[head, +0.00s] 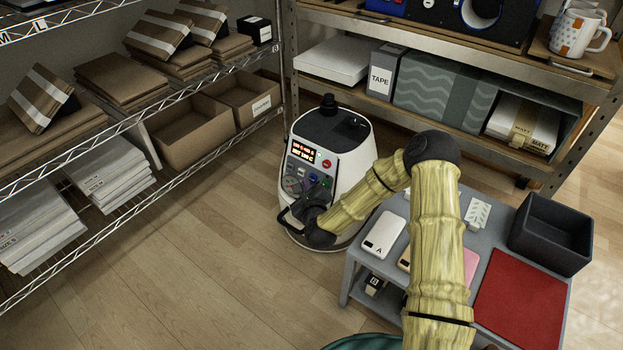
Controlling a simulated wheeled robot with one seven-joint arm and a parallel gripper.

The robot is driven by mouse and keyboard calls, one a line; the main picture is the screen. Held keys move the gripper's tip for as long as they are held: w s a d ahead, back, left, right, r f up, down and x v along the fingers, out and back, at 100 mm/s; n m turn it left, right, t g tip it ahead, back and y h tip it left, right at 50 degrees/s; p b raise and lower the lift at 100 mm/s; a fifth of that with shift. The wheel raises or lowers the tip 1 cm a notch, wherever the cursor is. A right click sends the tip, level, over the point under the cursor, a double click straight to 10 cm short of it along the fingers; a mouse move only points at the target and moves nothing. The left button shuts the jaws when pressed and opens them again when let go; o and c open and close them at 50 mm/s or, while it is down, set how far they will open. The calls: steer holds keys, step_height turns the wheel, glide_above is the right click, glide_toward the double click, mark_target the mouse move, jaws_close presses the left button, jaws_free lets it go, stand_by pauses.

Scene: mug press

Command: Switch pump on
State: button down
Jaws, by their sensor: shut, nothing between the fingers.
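A rounded white machine (350,150) with a dark top stands on the floor in the middle of the head view. Its front panel has a lit orange-red display (303,151), a red button (327,163) and several small coloured controls. No pump label is readable, and I cannot tell which control is the pump switch. My arm reaches down to the machine's front. My gripper (307,194) is dark and shut, with nothing in it, close in front of the lower panel. It hides part of the controls. I cannot tell whether its tips touch the panel.
A grey table (359,256) at right holds phones, a red mat (520,300) and a dark open bin (551,233). Wire shelves with cardboard boxes (195,134) stand at left. The wooden floor (215,240) left of the machine is clear.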

steer(key=shift+w, duration=0.1)
stand_by(0.5)
steer(key=shift+w+d+f, duration=0.1)
steer(key=shift+w+d, duration=0.15)
steer(key=shift+d, duration=0.05)
steer(key=shift+w+d+f, duration=0.1)
steer(key=shift+w+d, duration=0.2)
steer(key=shift+w, duration=0.1)
stand_by(0.9)
steer(key=shift+s+a+r+p, duration=0.25)
steer(key=shift+s+a+p, duration=0.2)
steer(key=shift+s+a, duration=0.25)
steer(key=s+a, duration=0.1)
steer(key=s+a+r+p, duration=0.1)
steer(key=s, duration=0.1)
steer(key=s+a, duration=0.1)
steer(key=shift+s+a+r+p, duration=0.15)
steer(key=shift+s+a+p, duration=0.05)
steer(key=shift+s+p, duration=0.2)
stand_by(0.4)
